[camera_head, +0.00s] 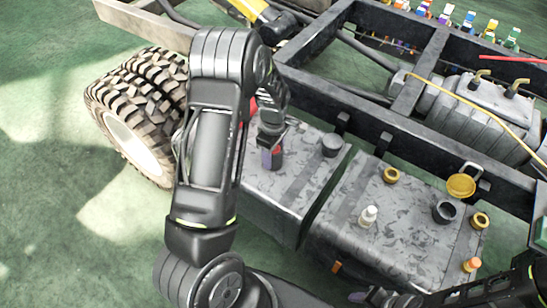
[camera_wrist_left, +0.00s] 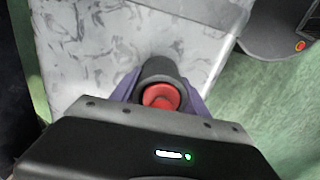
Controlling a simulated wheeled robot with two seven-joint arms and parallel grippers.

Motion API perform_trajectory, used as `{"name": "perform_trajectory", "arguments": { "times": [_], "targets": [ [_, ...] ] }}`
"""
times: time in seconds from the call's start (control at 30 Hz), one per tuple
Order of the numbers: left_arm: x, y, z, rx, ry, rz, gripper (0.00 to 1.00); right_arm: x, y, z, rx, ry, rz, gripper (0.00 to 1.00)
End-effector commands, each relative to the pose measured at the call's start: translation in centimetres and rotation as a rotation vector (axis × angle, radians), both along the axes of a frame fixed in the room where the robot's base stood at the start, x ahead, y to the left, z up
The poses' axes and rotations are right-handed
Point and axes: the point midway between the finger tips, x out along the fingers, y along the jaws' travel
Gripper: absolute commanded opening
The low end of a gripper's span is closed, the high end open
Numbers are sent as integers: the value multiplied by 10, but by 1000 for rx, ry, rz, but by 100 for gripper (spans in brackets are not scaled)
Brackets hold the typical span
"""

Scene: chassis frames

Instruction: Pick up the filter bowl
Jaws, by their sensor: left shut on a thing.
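The filter bowl (camera_wrist_left: 160,80), as I take it, is a short dark grey cylinder with a red round part inside. In the left wrist view it sits between the two purple fingers of my left gripper (camera_wrist_left: 163,98), which is shut on it. In the head view my left gripper (camera_head: 271,156) points down at the left grey tank, and its fingers hide most of the bowl. I cannot tell whether the bowl touches the tank top. My right gripper (camera_head: 378,297) is partly in view at the bottom edge; its jaw state is unclear.
The right grey tank (camera_head: 350,235) carries a white bottle (camera_head: 369,216), a black ring (camera_head: 444,211), a yellow cap (camera_head: 461,186) and several small brass-coloured parts. A dark cap (camera_head: 332,145) stands on the left tank (camera_head: 300,185). Chassis rails and a double wheel (camera_head: 135,140) border the tanks.

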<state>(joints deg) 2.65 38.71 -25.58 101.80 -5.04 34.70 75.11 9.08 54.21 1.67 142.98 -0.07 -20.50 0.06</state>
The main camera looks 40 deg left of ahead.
Motion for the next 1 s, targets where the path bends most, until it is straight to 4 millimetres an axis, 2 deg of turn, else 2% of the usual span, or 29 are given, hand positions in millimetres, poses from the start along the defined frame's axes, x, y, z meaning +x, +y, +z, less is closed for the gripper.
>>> {"name": "perform_trajectory", "arguments": {
  "times": [0.17, 0.4, 0.53, 1.0],
  "targets": [
    [0, 0, 0, 0, 0, 0, 3, 0, 0, 0, 0, 0, 0, 44],
    [1, 0, 1, 0, -2, 0, 3, 0, 0, 0, 0, 0, 0, 44],
    [1, 0, 10, 1, -3, 0, 3, 0, 0, 0, 0, 0, 0, 44],
    [1, 0, 90, 0, -4, 0, 3, 0, 0, 0, 0, 0, 0, 44]
  ]
}}
